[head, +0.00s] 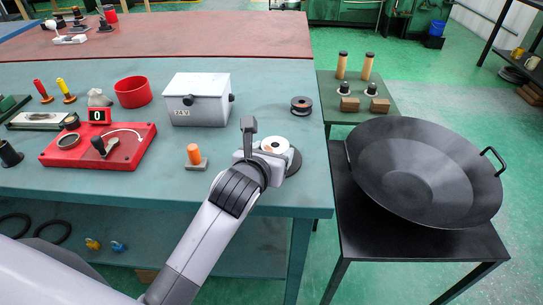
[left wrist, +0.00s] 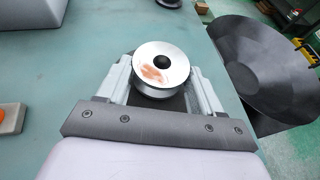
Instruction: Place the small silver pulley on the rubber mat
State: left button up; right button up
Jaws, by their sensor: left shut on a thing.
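The small silver pulley (head: 275,145) is between the fingers of my left gripper (head: 262,158), which is shut on it near the right front of the green table. In the left wrist view the pulley (left wrist: 160,66) shows its round face with a dark centre hole and a reddish-brown patch, and the left gripper's fingers (left wrist: 161,80) stand on both sides of it. A dark rounded shape shows beside and below the pulley. I cannot tell whether it is the rubber mat. I cannot tell whether the pulley touches anything beneath. My right gripper is not in view.
An orange-topped peg on a grey base (head: 195,157) stands left of my gripper. A grey box (head: 196,99) and a black spool (head: 301,106) are behind. A big black pan (head: 424,172) sits on a black side table to the right. The table's front edge is close.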

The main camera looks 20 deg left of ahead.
pick_arm(q)
jog(key=shift+f, duration=0.25)
jog(key=shift+f, duration=0.15)
jog(key=o, duration=1.2)
jog(key=shift+c, duration=0.2)
jog(key=shift+r, duration=0.2)
jog(key=shift+s, duration=0.35)
jog(key=v, duration=0.5)
jog(key=shift+s+r, duration=0.1)
jog(key=shift+s, duration=0.1)
jog(key=shift+s+r, duration=0.25)
jog(key=shift+s, duration=0.35)
